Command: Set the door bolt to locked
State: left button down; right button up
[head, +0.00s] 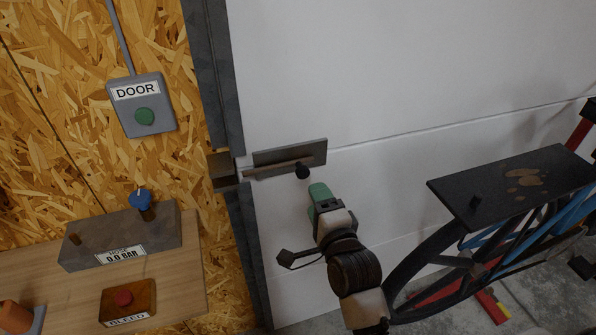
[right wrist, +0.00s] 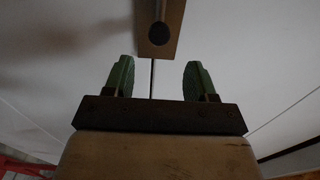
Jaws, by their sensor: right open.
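The door bolt is a grey plate (head: 290,152) on the white door, with a thin rod (head: 268,170) and a dark round knob (head: 303,171). The rod points left toward a brown keeper (head: 222,170) on the frame. Its tip is close to the keeper; I cannot tell whether it enters. My right gripper (head: 318,188) is just below and right of the knob, apart from it. In the right wrist view its green fingers (right wrist: 156,78) are open and empty, with the knob (right wrist: 160,34) ahead, roughly centred beyond the gap. My left gripper is not in view.
A grey DOOR box (head: 156,99) with a green button hangs on the chipboard wall. Below it, a wooden shelf (head: 190,285) holds a grey gauge block (head: 122,238) and a red-button BLEED box (head: 128,301). The door (head: 400,70) around the bolt is clear.

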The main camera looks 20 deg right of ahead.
aim_at(304, 175)
jog(key=w+p, duration=0.2)
jog(key=w, duration=0.7)
jog(key=shift+w+a, duration=0.15)
jog(key=shift+w, duration=0.25)
grip_shut()
